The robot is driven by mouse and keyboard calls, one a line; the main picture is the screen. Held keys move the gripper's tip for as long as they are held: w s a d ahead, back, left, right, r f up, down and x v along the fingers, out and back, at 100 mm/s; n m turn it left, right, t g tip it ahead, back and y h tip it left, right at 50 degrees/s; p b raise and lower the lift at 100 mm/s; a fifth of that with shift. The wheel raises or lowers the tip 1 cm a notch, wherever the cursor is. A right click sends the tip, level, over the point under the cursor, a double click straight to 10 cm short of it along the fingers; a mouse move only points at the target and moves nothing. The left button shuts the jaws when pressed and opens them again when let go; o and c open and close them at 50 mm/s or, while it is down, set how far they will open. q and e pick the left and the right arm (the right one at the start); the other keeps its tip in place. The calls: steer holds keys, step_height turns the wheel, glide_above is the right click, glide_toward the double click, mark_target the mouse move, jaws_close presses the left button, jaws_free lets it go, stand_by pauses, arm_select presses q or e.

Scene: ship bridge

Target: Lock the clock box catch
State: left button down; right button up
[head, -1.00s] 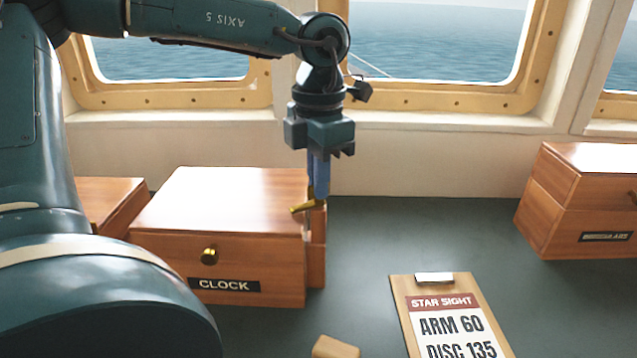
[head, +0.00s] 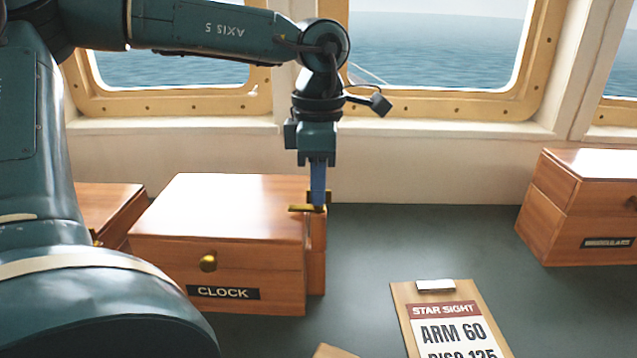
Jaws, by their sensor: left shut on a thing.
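The clock box (head: 215,210) is a wooden box on the dark counter, with a CLOCK label (head: 223,292) and a round brass knob (head: 208,263) on its front. A brass catch (head: 299,208) shows at the top of its right side. My left gripper (head: 318,205) points straight down there and is shut on the catch. The blue fingers hide part of the catch. The catch's bar lies about level, reaching left over the lid's edge. My right gripper is not in view.
A clipboard (head: 402,310) with a STAR SIGHT sheet lies front right. Another wooden box (head: 572,208) stands at the far right, and part of one (head: 105,208) shows at the left. The counter between clock box and right box is clear.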

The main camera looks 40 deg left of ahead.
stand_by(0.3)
arm_select(q)
steer(key=c, duration=1.6)
jaws_free()
step_height(320, 180, up, 13)
steer(key=shift+p, duration=0.35)
